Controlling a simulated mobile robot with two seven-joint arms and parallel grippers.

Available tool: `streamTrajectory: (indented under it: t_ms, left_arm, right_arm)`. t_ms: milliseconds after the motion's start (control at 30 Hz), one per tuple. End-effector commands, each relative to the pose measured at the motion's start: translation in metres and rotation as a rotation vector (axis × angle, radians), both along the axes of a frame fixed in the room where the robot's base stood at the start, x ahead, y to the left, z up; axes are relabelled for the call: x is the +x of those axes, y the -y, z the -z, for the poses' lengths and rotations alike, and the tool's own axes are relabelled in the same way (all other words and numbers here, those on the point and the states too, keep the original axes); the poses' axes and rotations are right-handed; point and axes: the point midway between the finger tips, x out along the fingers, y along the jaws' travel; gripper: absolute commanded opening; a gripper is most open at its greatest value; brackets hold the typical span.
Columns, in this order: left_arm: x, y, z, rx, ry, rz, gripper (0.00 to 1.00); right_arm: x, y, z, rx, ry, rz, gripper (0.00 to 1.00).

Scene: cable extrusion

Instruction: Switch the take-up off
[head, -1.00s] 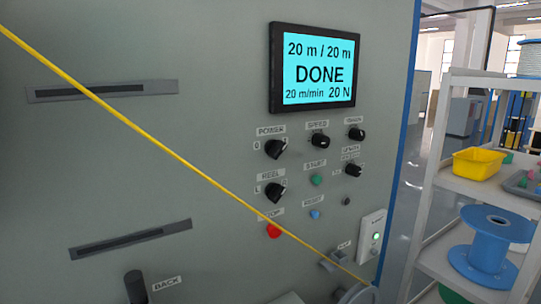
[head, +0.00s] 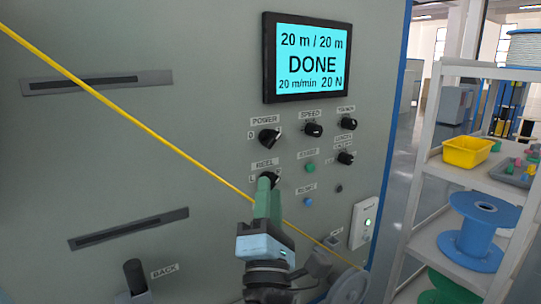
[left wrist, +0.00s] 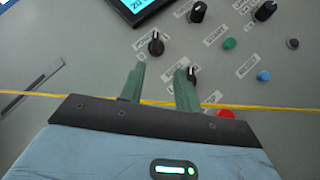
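The take-up's grey panel (head: 120,150) carries a lit screen (head: 311,57) reading "20 m / 20 m DONE". The black POWER knob (head: 270,139) is above the black REEL knob (head: 269,180); the wrist view shows the POWER knob (left wrist: 155,43) and the REEL knob (left wrist: 192,74). My left gripper (head: 266,190) reaches up in front of the panel below the POWER knob, its green fingers covering part of the REEL knob. In the wrist view its fingers (left wrist: 160,68) are apart with nothing held; the right finger overlaps the REEL knob. Contact cannot be told. My right gripper is out of view.
A yellow cable (head: 130,115) runs diagonally across the panel and passes by my left gripper. A red stop button (left wrist: 224,112) is right of the fingers. A shelf on the right holds a yellow bin (head: 467,152) and a blue spool (head: 480,225).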

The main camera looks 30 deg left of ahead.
Motion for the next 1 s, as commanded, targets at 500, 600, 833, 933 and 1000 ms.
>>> streamTrajectory:
  t_ms: [500,600,833,933,1000]
  left_arm:
    - [0.005,-0.002,-0.029,-0.197,0.015,0.114,0.33]
    - [0.011,-0.006,-0.034,-0.195,0.018,0.114,0.33]
    - [0.035,-0.022,-0.053,-0.192,0.022,0.112,0.33]
    - [0.045,-0.028,-0.06,-0.194,0.021,0.113,0.33]
    - [0.051,-0.032,-0.063,-0.195,0.02,0.113,0.33]
  right_arm:
    - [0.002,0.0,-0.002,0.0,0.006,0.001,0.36]
    - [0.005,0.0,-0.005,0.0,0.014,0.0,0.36]
    - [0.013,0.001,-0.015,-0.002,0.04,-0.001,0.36]
    - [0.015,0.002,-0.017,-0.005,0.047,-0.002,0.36]
    - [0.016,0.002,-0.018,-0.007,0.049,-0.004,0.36]
